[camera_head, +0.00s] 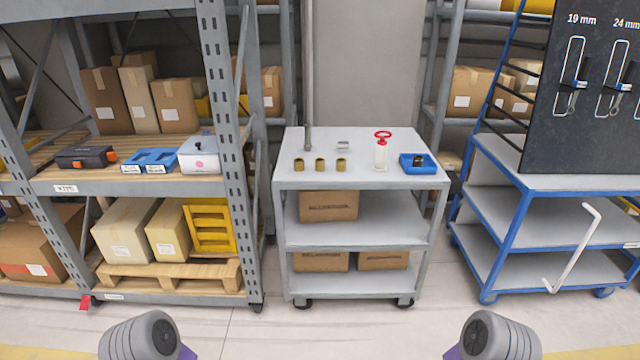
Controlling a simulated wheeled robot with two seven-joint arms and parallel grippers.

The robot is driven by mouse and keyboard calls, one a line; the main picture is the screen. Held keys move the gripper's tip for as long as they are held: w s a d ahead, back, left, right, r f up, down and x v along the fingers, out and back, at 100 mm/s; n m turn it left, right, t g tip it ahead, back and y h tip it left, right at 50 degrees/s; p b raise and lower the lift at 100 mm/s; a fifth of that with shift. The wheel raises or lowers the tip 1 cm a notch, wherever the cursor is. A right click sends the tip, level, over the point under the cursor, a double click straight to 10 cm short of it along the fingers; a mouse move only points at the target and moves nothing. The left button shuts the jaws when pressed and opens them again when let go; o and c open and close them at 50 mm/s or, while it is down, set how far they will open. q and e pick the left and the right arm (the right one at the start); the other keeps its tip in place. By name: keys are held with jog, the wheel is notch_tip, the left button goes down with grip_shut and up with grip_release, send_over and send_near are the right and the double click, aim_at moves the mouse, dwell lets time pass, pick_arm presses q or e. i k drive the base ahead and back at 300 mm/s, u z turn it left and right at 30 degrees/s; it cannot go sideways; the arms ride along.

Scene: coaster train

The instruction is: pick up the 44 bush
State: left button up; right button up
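Three small brass-coloured bushes stand in a row near the front left of the grey cart's top (375,178): a left bush (299,165), a middle bush (320,165) and a right bush (341,164). They look alike at this size. No number is readable on them, so I cannot tell which is the 44. Only grey rounded parts of my two arms show at the bottom edge, well in front of the cart. Neither gripper's fingers are in view.
A grey post (308,80) rises behind the bushes, near a small metal block (343,146). A red-handled clear item (381,150) and a blue tray (418,164) stand to the right. A rack upright (222,120) is left; a blue trolley (510,240) is right.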

aim_at(319, 162)
jog(key=u, duration=1.35)
jog(key=i, duration=1.2)
jog(key=z, duration=0.4)
jog(key=i, duration=0.8)
jog(key=z, duration=0.85)
